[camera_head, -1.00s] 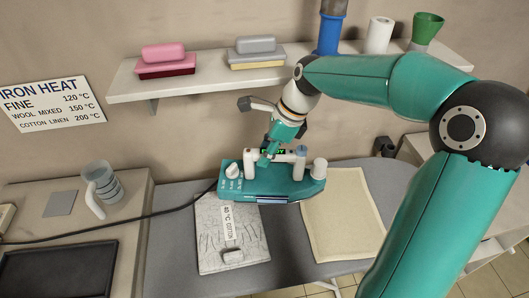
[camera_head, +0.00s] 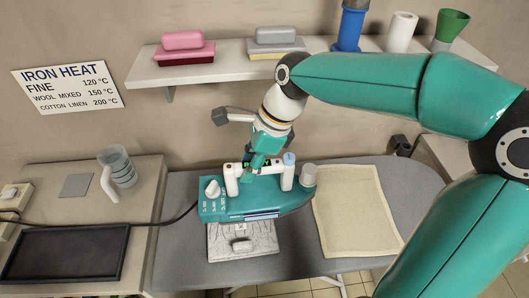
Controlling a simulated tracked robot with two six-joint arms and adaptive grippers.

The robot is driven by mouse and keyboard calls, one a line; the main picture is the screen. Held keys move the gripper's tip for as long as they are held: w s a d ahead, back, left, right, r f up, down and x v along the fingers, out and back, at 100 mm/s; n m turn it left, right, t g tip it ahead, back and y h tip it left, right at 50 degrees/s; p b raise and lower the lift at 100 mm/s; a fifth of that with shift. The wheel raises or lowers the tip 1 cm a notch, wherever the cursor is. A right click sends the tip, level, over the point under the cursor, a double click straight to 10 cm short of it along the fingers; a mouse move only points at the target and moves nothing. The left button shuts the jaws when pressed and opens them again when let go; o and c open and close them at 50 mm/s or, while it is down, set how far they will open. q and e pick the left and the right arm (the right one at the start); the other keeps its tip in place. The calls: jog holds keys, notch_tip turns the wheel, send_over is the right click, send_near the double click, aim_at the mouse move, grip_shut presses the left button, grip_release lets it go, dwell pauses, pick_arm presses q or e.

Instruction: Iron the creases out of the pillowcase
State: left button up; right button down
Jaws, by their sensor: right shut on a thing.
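A teal iron (camera_head: 250,203) with a white-posted handle and a small lit display rests over the far part of a pale grey creased cloth, seemingly the pillowcase (camera_head: 262,242), on the grey ironing board (camera_head: 184,238). The iron hides the rest. My right gripper (camera_head: 256,172) reaches down from above and is shut on the iron's handle; its fingertips are partly hidden. A flat cream cloth (camera_head: 359,213) lies to the right of the iron. My left gripper is out of view.
A black cord (camera_head: 170,221) runs left from the iron. A measuring jug (camera_head: 121,167) and a black tray (camera_head: 64,254) are on the left counter. A wall shelf (camera_head: 222,69) holds several items behind. A heat sign (camera_head: 67,86) lists cotton linen at 200 °C.

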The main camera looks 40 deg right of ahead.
jog(key=shift+s+a+r, duration=0.2)
jog(key=shift+a, duration=0.4)
